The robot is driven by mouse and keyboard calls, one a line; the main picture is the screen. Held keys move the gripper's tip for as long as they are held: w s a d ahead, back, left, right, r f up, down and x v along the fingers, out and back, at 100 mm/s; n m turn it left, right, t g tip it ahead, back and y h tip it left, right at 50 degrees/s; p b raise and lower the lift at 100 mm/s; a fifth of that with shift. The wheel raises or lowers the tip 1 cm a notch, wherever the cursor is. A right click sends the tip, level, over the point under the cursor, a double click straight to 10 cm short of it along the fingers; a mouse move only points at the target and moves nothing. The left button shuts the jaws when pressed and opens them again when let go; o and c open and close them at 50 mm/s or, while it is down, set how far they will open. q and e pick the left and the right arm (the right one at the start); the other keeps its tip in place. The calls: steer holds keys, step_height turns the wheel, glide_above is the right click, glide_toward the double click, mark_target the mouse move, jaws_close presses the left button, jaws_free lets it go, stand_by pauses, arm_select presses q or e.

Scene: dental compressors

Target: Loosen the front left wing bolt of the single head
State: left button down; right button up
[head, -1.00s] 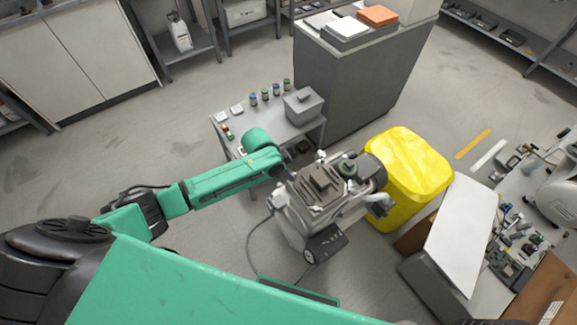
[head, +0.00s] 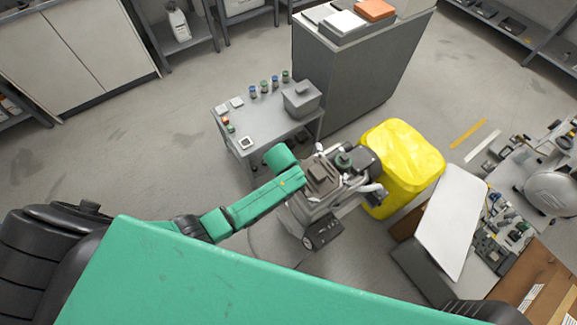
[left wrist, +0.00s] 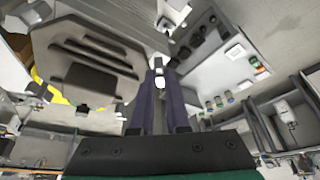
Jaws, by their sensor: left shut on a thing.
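The compressor (head: 318,212) stands on the floor at the centre of the head view, with its dark ribbed single head (head: 322,176) on top. In the left wrist view the ribbed head (left wrist: 85,62) fills the upper left. My left gripper (left wrist: 159,84) is beside that head, its two dark fingers close together. A small pale piece, apparently the wing bolt (left wrist: 158,82), shows between the fingertips; its wings cannot be made out. In the head view my left forearm hides the gripper and the compressor's left side. My right gripper is in neither view.
Floor is open at the left.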

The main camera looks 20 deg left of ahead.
arm_select(q)
steer(key=shift+n, duration=0.6)
steer(key=c, duration=0.9)
jaws_free()
steer(key=v, duration=1.4)
steer(key=shift+d+r+p, duration=0.25)
steer(key=shift+d+p, duration=0.1)
steer(key=shift+p, duration=0.05)
steer(key=shift+s+f, duration=0.1)
steer(key=shift+s, duration=0.05)
